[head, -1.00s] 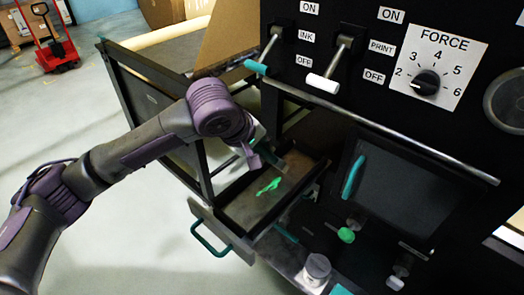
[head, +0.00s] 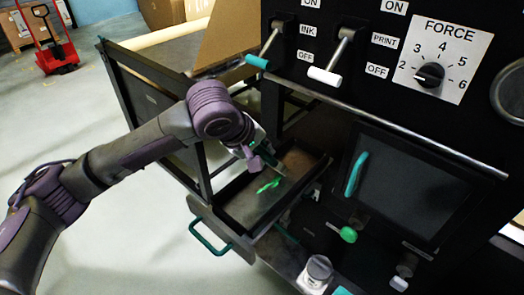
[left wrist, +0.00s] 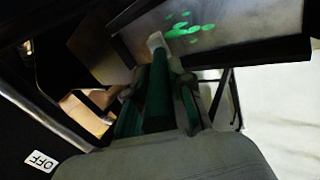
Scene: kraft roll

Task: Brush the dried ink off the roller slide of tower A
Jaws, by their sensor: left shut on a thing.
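The roller slide (head: 240,205) is a dark, shallow tray pulled out from the machine, with bright green dried ink (head: 268,186) on its plate. In the left wrist view the ink (left wrist: 187,28) shows as several separate spots. My left gripper (head: 262,157) is over the far part of the slide. It is shut on the green handle of a brush (left wrist: 158,85). The brush's pale tip (left wrist: 155,41) points at the slide, close beside the ink; I cannot tell whether it touches. My right gripper is out of view.
The black machine panel with levers, a FORCE dial (head: 430,75) and a metal rail (head: 400,135) stands to the right. A teal drawer handle (head: 208,238) juts out below the slide. Open floor lies left; a red pallet jack (head: 52,50) stands far back.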

